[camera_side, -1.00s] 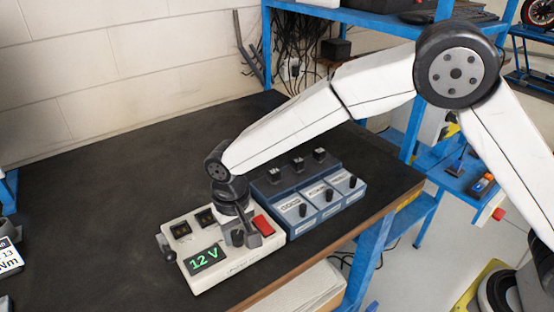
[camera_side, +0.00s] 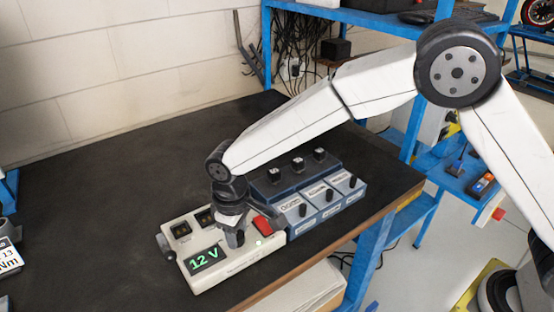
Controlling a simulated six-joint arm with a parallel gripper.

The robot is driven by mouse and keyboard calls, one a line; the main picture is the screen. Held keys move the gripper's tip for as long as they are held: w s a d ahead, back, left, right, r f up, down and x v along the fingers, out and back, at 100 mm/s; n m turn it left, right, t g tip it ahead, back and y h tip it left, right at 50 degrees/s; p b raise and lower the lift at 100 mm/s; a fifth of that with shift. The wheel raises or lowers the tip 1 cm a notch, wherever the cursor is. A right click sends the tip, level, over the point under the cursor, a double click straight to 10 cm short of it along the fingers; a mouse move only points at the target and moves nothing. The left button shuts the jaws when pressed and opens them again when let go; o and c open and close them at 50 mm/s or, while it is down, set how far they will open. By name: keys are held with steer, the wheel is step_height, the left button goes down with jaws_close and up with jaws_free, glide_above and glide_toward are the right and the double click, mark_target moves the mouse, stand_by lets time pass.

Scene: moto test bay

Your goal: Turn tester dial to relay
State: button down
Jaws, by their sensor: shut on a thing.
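The tester (camera_side: 224,274) is a cream box on the dark bench, with a screen (camera_side: 205,259) reading "12 V" in green. A red rocker switch (camera_side: 262,224) sits at its right side. My gripper (camera_side: 236,238) points down over the middle of the tester and is shut on the dark dial there. The dial is mostly hidden by the fingers, so its pointer and the position it is set to cannot be read.
A blue box with several black knobs (camera_side: 315,198) stands close behind and right of the tester. A device with a display (camera_side: 8,258) is at the left edge. The bench (camera_side: 100,190) is clear at the back left.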

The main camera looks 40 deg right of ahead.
mark_target(238, 234)
steer(key=shift+n, duration=1.5)
steer(key=shift+c, duration=1.2)
jaws_free()
steer(key=shift+r, duration=3.95)
